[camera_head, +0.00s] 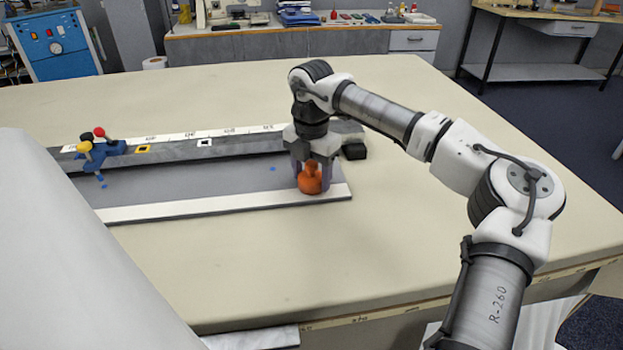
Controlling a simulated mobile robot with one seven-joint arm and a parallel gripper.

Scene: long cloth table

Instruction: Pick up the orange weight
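The orange weight (310,183) has a rounded body and a small knob on top. It stands upright near the right end of the grey board (220,181). My gripper (311,172) points straight down over the weight, with its grey fingers on either side of the weight's upper part. The weight's base seems to rest on the board. I cannot tell whether the fingers touch the weight or leave a small gap.
A blue piece with red, yellow and black knobs (97,150) stands on the board's left part. A dark rail with a marked white scale (215,133) runs along the back. A black block (354,149) sits right of my gripper. The cream table (420,230) is clear in front and right.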

